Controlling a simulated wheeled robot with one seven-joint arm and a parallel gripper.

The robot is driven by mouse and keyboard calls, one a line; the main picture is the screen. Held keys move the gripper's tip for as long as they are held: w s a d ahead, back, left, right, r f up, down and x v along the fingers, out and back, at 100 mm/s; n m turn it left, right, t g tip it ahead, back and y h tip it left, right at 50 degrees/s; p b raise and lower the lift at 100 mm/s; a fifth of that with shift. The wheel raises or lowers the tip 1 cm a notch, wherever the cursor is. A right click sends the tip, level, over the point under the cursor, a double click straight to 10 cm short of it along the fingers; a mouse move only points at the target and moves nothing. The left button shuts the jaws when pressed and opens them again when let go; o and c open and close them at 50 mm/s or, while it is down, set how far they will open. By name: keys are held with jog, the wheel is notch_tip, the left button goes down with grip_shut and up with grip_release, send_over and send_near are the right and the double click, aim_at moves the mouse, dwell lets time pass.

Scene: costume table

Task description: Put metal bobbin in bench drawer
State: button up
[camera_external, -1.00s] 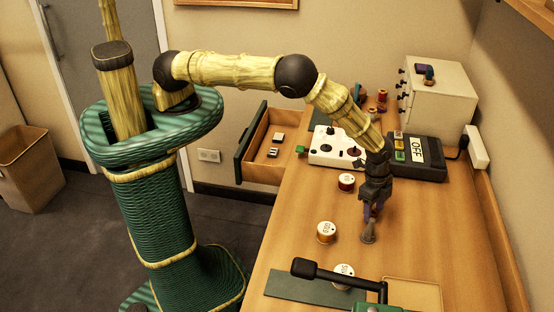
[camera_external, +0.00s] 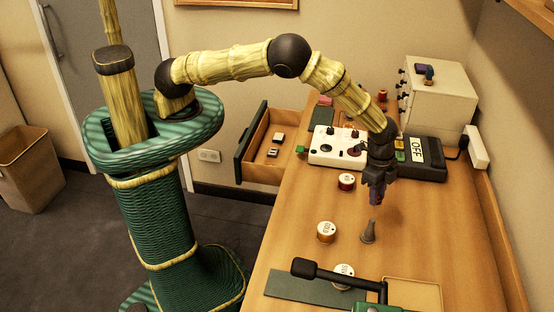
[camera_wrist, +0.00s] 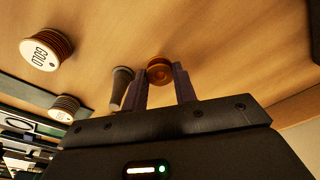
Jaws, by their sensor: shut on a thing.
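My gripper (camera_external: 376,203) is above the bench, with its purple fingers pointing down. In the wrist view a small round copper-coloured bobbin (camera_wrist: 158,63) sits between the tips of my gripper (camera_wrist: 160,76), which is shut on it. The bobbin cannot be made out in the external view. The bench drawer (camera_external: 249,143) is pulled open at the bench's left side, with a green front. It holds a few small pale and dark pieces (camera_external: 273,152).
A grey cone-shaped piece (camera_external: 368,232) stands just below my gripper. A white control panel (camera_external: 322,155) and a black box marked OFF (camera_external: 425,170) lie beyond. A black-handled lever (camera_external: 340,275) is at the near edge.

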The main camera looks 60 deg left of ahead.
jog(key=shift+r+b, duration=0.45)
jog(key=shift+r, duration=1.55)
